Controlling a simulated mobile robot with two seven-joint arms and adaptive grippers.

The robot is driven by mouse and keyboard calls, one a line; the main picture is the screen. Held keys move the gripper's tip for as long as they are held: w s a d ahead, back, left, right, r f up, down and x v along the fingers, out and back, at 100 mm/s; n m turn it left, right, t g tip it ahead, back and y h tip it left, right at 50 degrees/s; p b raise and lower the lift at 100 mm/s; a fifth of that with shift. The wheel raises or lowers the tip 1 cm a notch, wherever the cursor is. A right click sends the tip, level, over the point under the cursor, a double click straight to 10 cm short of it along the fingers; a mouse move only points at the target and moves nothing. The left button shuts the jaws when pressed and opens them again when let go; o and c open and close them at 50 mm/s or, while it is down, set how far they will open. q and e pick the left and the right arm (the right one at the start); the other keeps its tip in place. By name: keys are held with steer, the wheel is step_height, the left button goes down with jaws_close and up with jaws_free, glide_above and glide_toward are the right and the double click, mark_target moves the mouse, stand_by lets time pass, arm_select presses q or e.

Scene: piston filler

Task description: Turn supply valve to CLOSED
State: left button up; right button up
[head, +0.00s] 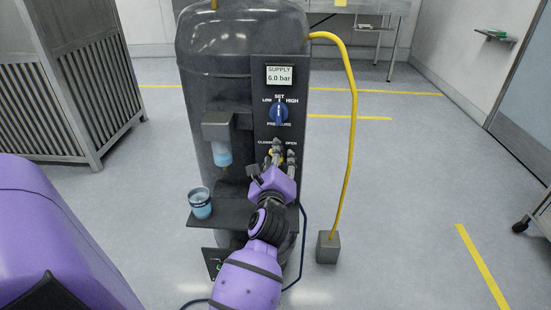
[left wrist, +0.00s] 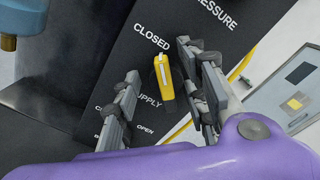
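The supply valve has a yellow handle (left wrist: 163,78) on the dark front panel (left wrist: 100,55). In the left wrist view it lies just below the word CLOSED, its long side roughly crosswise to that word. My left gripper (head: 284,150) is at the panel in the head view, and in the left wrist view (left wrist: 161,65) its fingers stand apart on either side of the handle. I see gaps beside the handle, so the gripper looks open and not clamped. In the head view the fingers largely hide the handle. My right gripper is not in view.
The blue pressure knob (head: 279,113) and the 6.0 bar display (head: 280,75) are above the valve. A cup of blue liquid (head: 200,203) stands on the shelf (head: 235,213) at the left. A yellow hose (head: 351,130) runs down the right to a grey block (head: 328,247).

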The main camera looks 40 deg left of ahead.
arm_select(q)
steer(key=v, duration=0.7)
steer(key=shift+s, duration=0.25)
steer(key=shift+d, duration=0.1)
